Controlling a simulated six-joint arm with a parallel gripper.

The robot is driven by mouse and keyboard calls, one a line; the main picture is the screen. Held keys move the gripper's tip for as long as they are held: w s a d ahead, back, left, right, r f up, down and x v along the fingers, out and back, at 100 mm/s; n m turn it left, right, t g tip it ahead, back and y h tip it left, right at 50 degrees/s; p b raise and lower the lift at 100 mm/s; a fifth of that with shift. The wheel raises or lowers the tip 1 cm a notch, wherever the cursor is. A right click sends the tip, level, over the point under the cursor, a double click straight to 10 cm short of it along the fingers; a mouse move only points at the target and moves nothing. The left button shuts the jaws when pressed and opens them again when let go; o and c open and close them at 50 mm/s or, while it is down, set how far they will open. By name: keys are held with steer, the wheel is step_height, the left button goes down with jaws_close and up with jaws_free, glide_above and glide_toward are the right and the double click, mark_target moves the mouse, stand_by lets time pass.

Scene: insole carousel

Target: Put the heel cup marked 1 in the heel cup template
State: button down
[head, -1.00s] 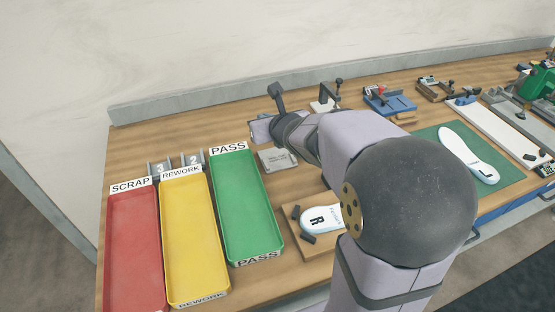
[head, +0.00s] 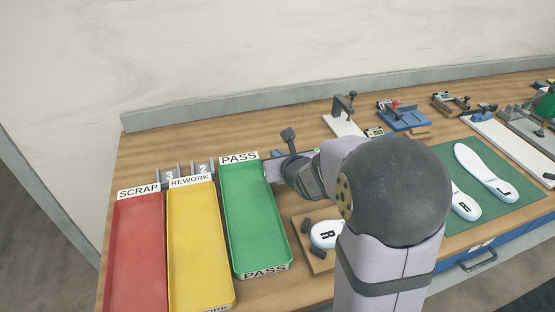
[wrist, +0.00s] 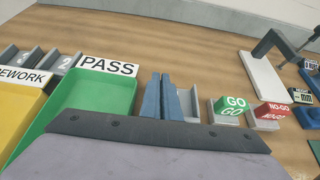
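My gripper (wrist: 161,80) shows in the wrist view as two blue fingers close together, with nothing visible between them. It is just right of the green PASS tray (wrist: 92,92). A grey angled piece (wrist: 188,104) stands beside or behind the fingers; I cannot tell whether it is the heel cup template. In the head view my gripper (head: 275,171) is beside the PASS tray's far right edge, partly hiding that spot. Grey holders marked 3 (head: 170,174) and 2 (head: 203,169) stand behind the trays. I see no heel cup marked 1.
GO (wrist: 234,108) and NO-GO (wrist: 270,112) blocks stand right of the gripper. Yellow REWORK (head: 200,245) and red SCRAP (head: 138,255) trays lie left. White insoles (head: 485,172) lie on a green mat (head: 520,195). A white-based stand (head: 343,124) is behind.

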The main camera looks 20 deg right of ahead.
steer(key=shift+f, duration=0.65)
steer(key=shift+f, duration=0.1)
steer(key=c, duration=2)
jaws_free()
steer(key=shift+v, duration=3.8)
